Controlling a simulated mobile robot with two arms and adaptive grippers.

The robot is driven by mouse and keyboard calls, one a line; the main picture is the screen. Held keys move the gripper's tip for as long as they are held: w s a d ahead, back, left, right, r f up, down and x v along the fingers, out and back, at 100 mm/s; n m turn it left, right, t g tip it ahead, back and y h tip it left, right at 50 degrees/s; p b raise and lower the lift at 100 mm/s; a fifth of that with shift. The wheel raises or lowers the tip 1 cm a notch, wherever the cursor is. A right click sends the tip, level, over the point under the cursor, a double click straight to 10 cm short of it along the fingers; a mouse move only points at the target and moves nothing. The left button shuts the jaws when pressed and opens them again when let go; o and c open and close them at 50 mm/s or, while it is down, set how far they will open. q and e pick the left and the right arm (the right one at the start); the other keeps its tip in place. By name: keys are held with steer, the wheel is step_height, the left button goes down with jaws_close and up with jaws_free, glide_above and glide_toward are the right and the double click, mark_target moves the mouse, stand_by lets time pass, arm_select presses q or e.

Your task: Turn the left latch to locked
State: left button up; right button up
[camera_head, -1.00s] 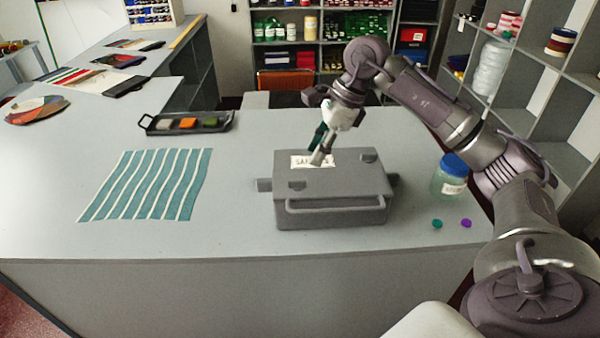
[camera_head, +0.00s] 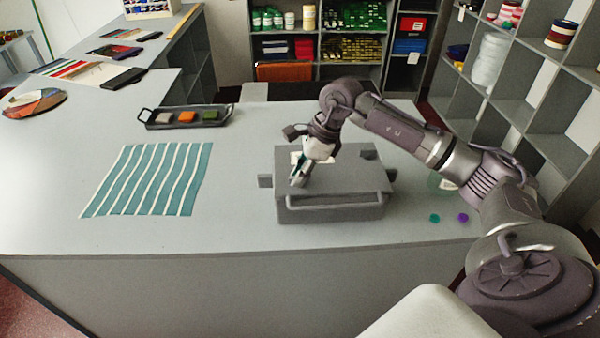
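A grey case (camera_head: 345,180) with a front handle (camera_head: 335,202) stands on the counter. A white label (camera_head: 297,158) on its lid is partly covered by my gripper. My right gripper (camera_head: 298,181) points down at the lid's front left, where the left latch sits. The fingertips cover that latch, so its position and any contact cannot be told. Whether the fingers are open or shut is also unclear. Another dark latch-like piece (camera_head: 368,154) is at the lid's back right. My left gripper is out of view.
A striped teal cloth (camera_head: 150,180) lies left of the case. A black tray (camera_head: 187,117) with coloured blocks is behind it. A jar (camera_head: 436,183), mostly behind my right arm, and teal (camera_head: 434,218) and purple (camera_head: 463,217) discs are at right.

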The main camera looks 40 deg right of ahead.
jaws_close()
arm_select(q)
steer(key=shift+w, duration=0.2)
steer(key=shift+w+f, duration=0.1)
